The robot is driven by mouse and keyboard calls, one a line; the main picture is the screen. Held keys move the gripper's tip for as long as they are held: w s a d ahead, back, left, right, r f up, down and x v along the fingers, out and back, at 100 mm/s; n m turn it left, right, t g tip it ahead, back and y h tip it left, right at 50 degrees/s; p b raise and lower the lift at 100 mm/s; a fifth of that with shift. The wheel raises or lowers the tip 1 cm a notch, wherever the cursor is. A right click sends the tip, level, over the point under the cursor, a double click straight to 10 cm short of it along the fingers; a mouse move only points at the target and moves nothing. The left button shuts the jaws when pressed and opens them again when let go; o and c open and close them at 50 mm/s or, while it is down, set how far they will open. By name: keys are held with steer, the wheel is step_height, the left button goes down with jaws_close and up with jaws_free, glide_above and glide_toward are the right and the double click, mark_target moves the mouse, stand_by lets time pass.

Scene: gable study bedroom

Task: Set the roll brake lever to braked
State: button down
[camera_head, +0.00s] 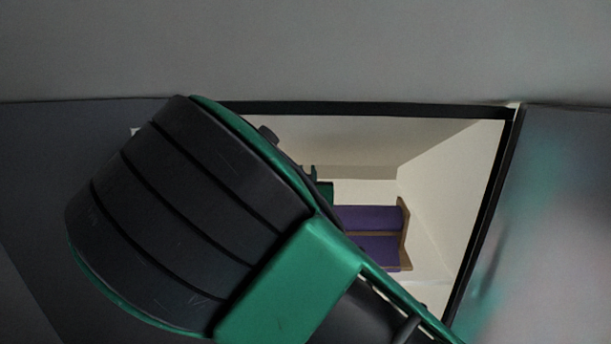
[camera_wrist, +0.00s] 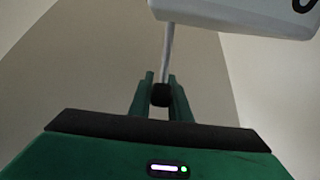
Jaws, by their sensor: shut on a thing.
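In the wrist view, my gripper (camera_wrist: 161,76) has its two green fingers closed around a black knob (camera_wrist: 160,95). The knob is at the end of a thin grey rod, which looks like the roll brake lever (camera_wrist: 167,48). The rod runs up from the knob to the underside of a white housing (camera_wrist: 235,14) with a dark curved mark at its right end. Which setting the lever is in cannot be told. The head view shows neither the lever nor my gripper; my own arm covers much of it.
In the head view, a dark-framed opening (camera_head: 400,111) shows pale walls and a purple-and-wood piece of furniture (camera_head: 370,219) beyond. Dark grey surfaces lie to both sides. In the wrist view, a plain beige wall (camera_wrist: 90,60) is behind the lever.

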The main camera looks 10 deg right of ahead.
steer(key=c, duration=1.6)
jaws_free()
steer(key=shift+s+r, duration=0.1)
steer(key=shift+c, duration=0.2)
steer(key=shift+a, duration=0.1)
steer(key=v, duration=1)
steer(key=shift+s, duration=0.3)
steer(key=shift+a, duration=0.1)
